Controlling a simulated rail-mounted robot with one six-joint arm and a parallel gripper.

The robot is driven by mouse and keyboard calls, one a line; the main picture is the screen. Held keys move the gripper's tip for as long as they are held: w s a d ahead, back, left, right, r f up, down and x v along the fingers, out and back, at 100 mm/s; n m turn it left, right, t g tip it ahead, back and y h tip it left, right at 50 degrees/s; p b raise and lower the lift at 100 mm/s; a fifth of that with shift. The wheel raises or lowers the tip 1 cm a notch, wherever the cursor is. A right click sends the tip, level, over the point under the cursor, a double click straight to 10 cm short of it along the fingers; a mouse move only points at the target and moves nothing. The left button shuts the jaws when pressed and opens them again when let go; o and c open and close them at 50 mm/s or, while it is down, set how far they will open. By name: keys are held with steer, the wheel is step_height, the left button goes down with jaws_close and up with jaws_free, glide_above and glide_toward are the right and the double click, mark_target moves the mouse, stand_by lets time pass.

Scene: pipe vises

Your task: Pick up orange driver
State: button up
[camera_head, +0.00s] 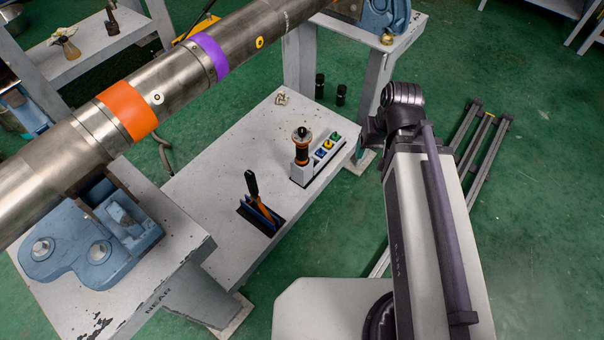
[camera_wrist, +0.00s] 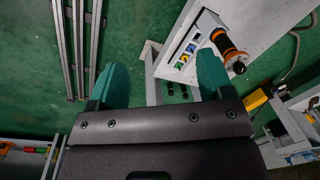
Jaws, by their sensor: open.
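The orange driver (camera_head: 301,151), a black-and-orange cylinder, stands upright in a white dock (camera_head: 326,166) on the low grey bench. Blue, yellow and green buttons sit beside it. In the wrist view the driver (camera_wrist: 229,48) shows at upper right, just beyond the right finger, with the dock's buttons to its left. My gripper (camera_wrist: 160,72) is open, with two teal fingers apart and nothing between them.
A tool with black and orange handles (camera_head: 256,196) stands in a blue holder in front of the dock. A large steel pipe (camera_head: 172,88) with orange and purple bands crosses above the bench's left side, on a blue vise (camera_head: 92,240). Dark rails (camera_head: 482,140) lie on the green floor.

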steer(key=w+a+f+n+t+y+b, duration=0.1)
steer(key=a+f+y+b, duration=0.1)
steer(key=f+b, duration=0.7)
steer(key=w+a+f+n+y+b, duration=0.1)
steer(key=a+f+y+b, duration=0.1)
steer(key=f+b, duration=0.6)
steer(key=n+t+y+b, duration=0.9)
steer(key=t+b, duration=0.1)
steer(key=b, duration=0.8)
glide_toward(307, 152)
steer(key=w, duration=0.1)
steer(key=x, duration=1.1)
steer(key=shift+s+a, duration=0.15)
steer(key=shift+a, duration=0.4)
steer(key=shift+r, duration=0.1)
steer(key=c, duration=1.3)
